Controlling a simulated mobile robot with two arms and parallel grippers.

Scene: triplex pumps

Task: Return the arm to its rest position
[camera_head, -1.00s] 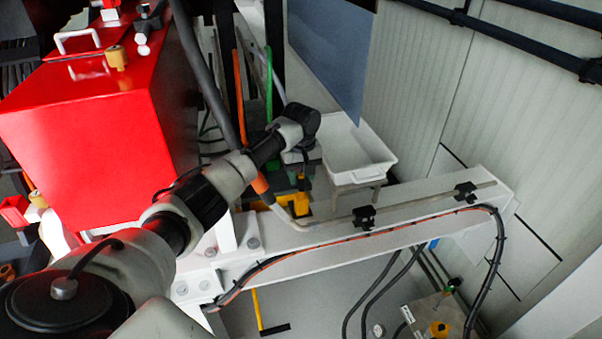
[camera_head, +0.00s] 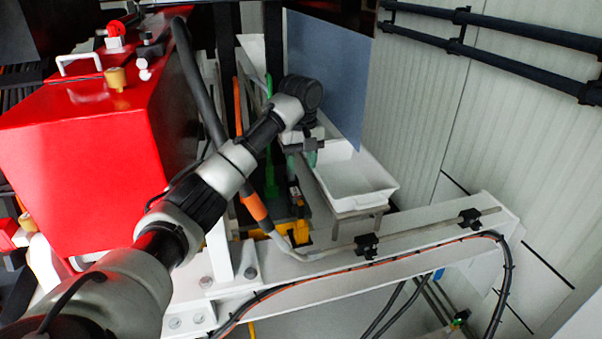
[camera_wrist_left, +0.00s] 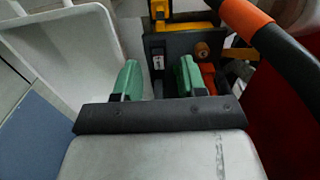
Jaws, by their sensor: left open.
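My left arm (camera_head: 205,190) reaches in from the lower left of the head view, across the front of the red housing. Its left gripper (camera_head: 301,160) points down, just left of the white tray. In the left wrist view the two green fingers (camera_wrist_left: 158,82) stand apart with nothing held between them. My right gripper is not in view.
The red housing (camera_head: 85,150) stands at left. A white tray (camera_head: 352,182) is right of the gripper; it also shows in the left wrist view (camera_wrist_left: 70,50). A white beam (camera_head: 400,235) carries cables below. A thick hose with an orange sleeve (camera_head: 257,210) runs close by.

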